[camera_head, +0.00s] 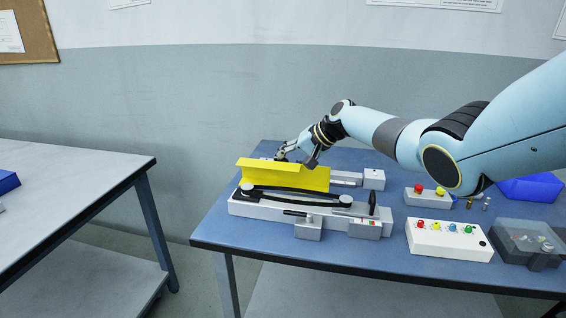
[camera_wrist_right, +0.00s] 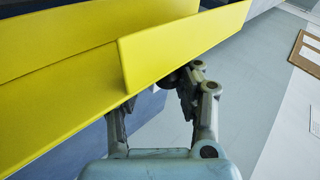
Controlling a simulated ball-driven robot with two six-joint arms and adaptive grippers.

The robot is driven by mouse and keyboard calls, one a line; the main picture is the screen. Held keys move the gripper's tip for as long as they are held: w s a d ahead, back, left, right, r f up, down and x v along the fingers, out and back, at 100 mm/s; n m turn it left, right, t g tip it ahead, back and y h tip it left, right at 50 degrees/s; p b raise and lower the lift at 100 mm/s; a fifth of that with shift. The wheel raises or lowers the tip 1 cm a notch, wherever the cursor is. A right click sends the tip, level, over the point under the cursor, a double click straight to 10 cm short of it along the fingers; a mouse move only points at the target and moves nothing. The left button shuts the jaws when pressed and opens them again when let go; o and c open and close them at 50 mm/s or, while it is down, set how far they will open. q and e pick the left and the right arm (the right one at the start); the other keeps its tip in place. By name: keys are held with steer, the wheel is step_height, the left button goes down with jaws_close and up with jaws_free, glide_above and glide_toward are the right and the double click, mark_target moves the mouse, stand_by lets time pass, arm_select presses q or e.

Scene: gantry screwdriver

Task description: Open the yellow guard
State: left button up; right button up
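The yellow guard (camera_head: 285,175) is a long bent panel on the white machine (camera_head: 262,210) on the blue table. Its front face stands upright and a narrow flange runs along its top. My right gripper (camera_head: 291,155) is just behind the guard's top edge, near its middle. In the right wrist view, the guard (camera_wrist_right: 100,75) fills the upper left. My right gripper (camera_wrist_right: 155,98) has its fingers apart. The left finger's tip is hidden behind the guard, and the right finger is close to the guard's edge. I cannot tell whether they touch. My left gripper is out of view.
A button box (camera_head: 447,240) with several coloured buttons, a smaller button box (camera_head: 428,197), a clear-lidded grey box (camera_head: 528,240) and a blue bin (camera_head: 530,188) stand on the right. A grey table (camera_head: 70,165) stands apart on the left.

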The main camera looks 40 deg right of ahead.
steer(key=shift+o, duration=1.4)
steer(key=shift+s+d, duration=0.1)
steer(key=shift+d, duration=0.1)
steer(key=shift+a, duration=0.1)
steer(key=w+d+p+v, duration=0.1)
steer(key=p+v, duration=0.9)
steer(key=v, duration=0.2)
steer(key=shift+d+r, duration=0.25)
steer(key=shift+r, duration=0.05)
